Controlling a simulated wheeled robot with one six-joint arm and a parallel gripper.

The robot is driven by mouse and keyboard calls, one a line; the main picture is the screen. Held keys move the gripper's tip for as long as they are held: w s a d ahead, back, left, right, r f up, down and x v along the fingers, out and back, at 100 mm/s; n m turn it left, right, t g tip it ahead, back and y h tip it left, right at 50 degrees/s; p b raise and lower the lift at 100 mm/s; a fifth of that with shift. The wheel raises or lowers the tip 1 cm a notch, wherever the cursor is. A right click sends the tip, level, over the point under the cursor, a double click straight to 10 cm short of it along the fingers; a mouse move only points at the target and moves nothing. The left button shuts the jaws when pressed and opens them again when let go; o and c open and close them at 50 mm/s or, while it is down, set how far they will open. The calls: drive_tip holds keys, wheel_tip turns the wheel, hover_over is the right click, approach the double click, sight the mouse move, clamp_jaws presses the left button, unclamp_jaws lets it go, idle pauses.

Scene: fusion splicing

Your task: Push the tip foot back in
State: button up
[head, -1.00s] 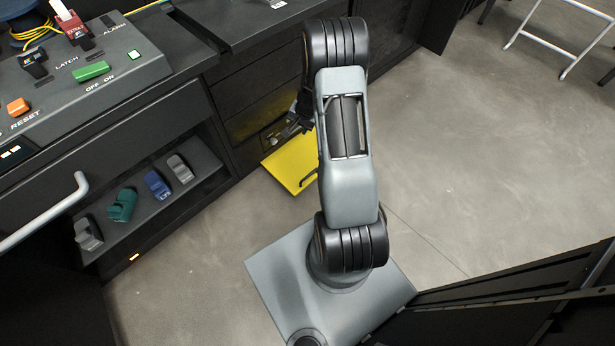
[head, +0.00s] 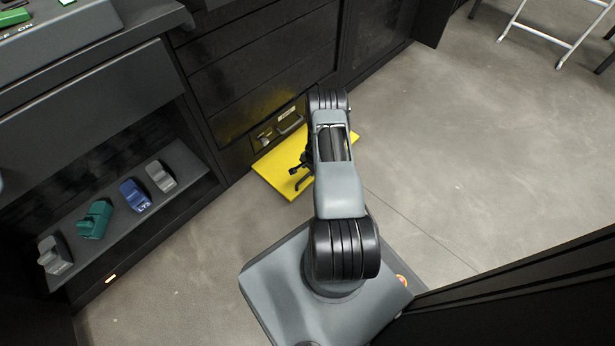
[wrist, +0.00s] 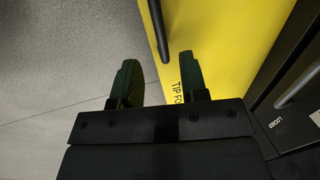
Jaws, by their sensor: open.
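The tip foot is a yellow plate (head: 270,172) sticking out at floor level from the bottom of the black cabinet; the wrist view shows its yellow face (wrist: 215,40) with the partly covered print "TIP FO". A black bar handle (head: 304,183) stands at its outer edge; it also shows in the wrist view (wrist: 157,30). My gripper (wrist: 157,66) is open and empty, its two dark green fingers apart. The handle's near end lies in line with the gap between them; contact is not visible. In the head view my gripper (head: 299,168) is above the plate, partly hidden by my arm.
A bottom drawer front with a metal handle (head: 291,124) is behind the plate. An open shelf (head: 180,160) with several coloured blocks is at left. A white-framed stand (head: 545,35) is at top right. The grey floor (head: 440,130) right of the plate is clear.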

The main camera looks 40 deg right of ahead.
sight(307, 175)
drive_tip(key=f+b, duration=0.1)
drive_tip(key=f, duration=0.1)
drive_tip(key=w+f+b, duration=0.1)
drive_tip(key=f, duration=0.2)
drive_tip(key=shift+w+a+f, duration=0.1)
drive_tip(key=shift+a+f, duration=0.05)
drive_tip(key=shift+f, duration=0.2)
clamp_jaws()
idle(0.3)
